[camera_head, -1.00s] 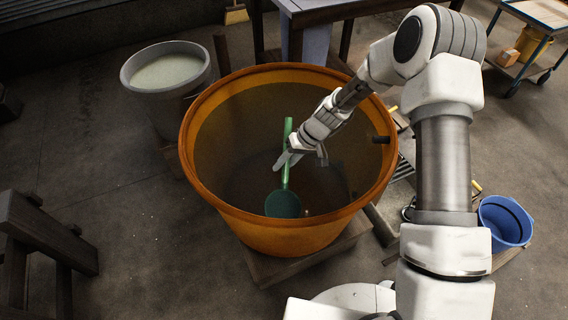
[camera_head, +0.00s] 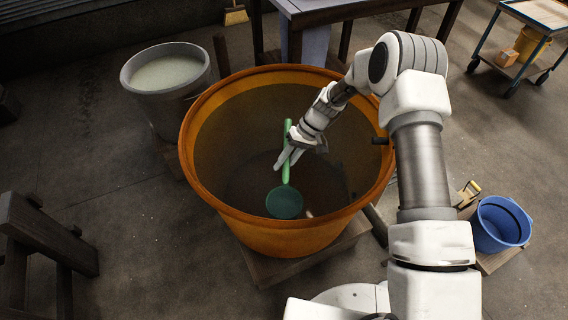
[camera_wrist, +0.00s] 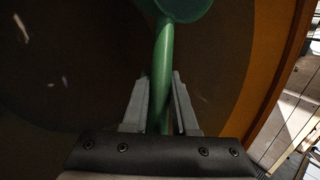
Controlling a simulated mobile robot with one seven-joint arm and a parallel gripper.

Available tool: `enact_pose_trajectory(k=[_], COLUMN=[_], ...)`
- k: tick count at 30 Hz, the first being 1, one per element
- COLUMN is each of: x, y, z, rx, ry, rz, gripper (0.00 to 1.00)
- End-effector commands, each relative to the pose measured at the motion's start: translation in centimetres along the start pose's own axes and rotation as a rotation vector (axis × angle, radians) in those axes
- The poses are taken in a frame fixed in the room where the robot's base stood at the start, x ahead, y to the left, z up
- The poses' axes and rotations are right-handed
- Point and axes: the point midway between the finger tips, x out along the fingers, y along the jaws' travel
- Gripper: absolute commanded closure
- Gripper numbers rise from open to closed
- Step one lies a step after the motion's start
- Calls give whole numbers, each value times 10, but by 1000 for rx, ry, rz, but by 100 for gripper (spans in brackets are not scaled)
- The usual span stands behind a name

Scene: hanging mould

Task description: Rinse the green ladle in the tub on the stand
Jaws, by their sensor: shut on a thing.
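The green ladle (camera_head: 284,202) is inside the outline of the large orange tub (camera_head: 275,236), bowl toward the front and handle pointing to the back. My gripper (camera_head: 288,160) is shut on its handle, inside the rim as seen from above. In the wrist view the handle (camera_wrist: 162,65) runs between the two fingers (camera_wrist: 160,108), with the bowl at the top edge. I cannot tell how far the bowl is above the tub's dark bottom. The tub sits on a low wooden stand (camera_head: 262,270).
A grey tub (camera_head: 133,82) of pale liquid (camera_head: 167,72) stands at the left behind the orange tub. A blue bucket (camera_head: 500,225) is at the right. A dark wooden table (camera_head: 330,12) is at the back, a trolley (camera_head: 535,15) at the upper right, and a wooden trestle (camera_head: 40,235) at the left.

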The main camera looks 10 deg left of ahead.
Motion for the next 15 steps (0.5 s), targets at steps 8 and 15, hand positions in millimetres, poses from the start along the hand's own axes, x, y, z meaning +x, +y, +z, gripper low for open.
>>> enact_pose_trajectory(k=[8,15], x=[-4,-23], y=[-3,-15], z=[0,2], rx=[0,0], ry=[0,0], rz=[-1,-2], gripper=[100,100])
